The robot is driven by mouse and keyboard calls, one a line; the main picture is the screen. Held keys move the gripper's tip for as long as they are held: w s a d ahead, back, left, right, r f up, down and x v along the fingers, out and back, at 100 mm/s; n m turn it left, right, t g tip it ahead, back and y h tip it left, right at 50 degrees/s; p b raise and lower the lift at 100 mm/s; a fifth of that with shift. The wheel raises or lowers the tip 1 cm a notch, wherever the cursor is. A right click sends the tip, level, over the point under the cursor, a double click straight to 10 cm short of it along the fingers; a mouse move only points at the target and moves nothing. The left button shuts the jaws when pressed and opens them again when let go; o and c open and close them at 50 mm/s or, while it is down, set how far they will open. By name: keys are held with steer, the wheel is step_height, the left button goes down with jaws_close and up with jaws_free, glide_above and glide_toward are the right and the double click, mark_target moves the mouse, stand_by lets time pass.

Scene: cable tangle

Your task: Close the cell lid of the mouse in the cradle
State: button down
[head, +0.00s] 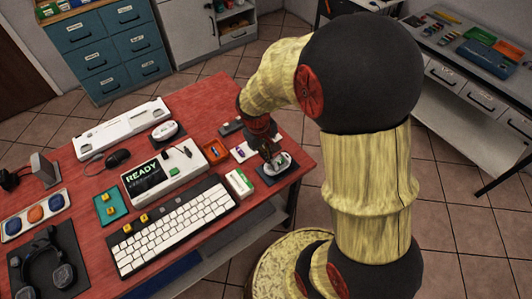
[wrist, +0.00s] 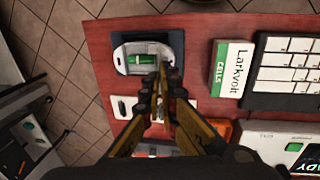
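The white mouse (wrist: 118,60) lies in a dark cradle (wrist: 177,40) at the table's edge. A green cell (wrist: 142,59) shows in its open bay. The mouse also shows in the head view (head: 283,160), on the dark cradle (head: 268,181). My gripper (wrist: 161,66) reaches over the near side of the mouse, its fingertips close together and seemingly shut with nothing visible between them. I cannot tell whether they touch the mouse. The fingers hide part of the mouse's near end, and the lid cannot be made out clearly. In the head view my gripper (head: 270,152) is above the mouse.
A white and green Larkvolt cells box (wrist: 230,68) stands beside the cradle, with a keyboard (wrist: 285,72) beyond it. A white tray (wrist: 122,107) lies close on the near side. An orange tray (head: 215,151) is nearby. Another white mouse (head: 165,130) sits farther left.

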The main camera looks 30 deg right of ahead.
steer(key=shift+d+r+y+p, duration=0.4)
steer(key=shift+d+y+p, duration=0.5)
steer(key=shift+p, duration=1.15)
steer(key=shift+d+f+y+p, duration=0.25)
steer(key=shift+d+y+p, duration=0.65)
steer(key=shift+y, duration=0.3)
steer(key=d+y, duration=0.1)
steer(key=d+f+y, duration=0.1)
steer(key=y, duration=0.1)
steer(key=d+y+b, duration=0.1)
steer(key=shift+w+f+y, duration=0.15)
steer(key=shift+f+y, duration=0.1)
steer(key=shift+y, duration=0.05)
steer(key=shift+d+f+y, duration=0.4)
steer(key=shift+d+y, duration=0.15)
steer(key=shift+y, duration=0.25)
steer(key=d+f+y+b, duration=0.1)
steer(key=y, duration=0.2)
steer(key=shift+d+f+b, duration=0.35)
steer(key=shift+f+b, duration=0.05)
steer(key=c, duration=2.5)
jaws_free()
steer(key=shift+d+r+y, duration=0.1)
steer(key=shift+y, duration=0.2)
steer(key=shift+c, duration=0.2)
steer(key=shift+o, duration=0.8)
steer(key=o, duration=0.4)
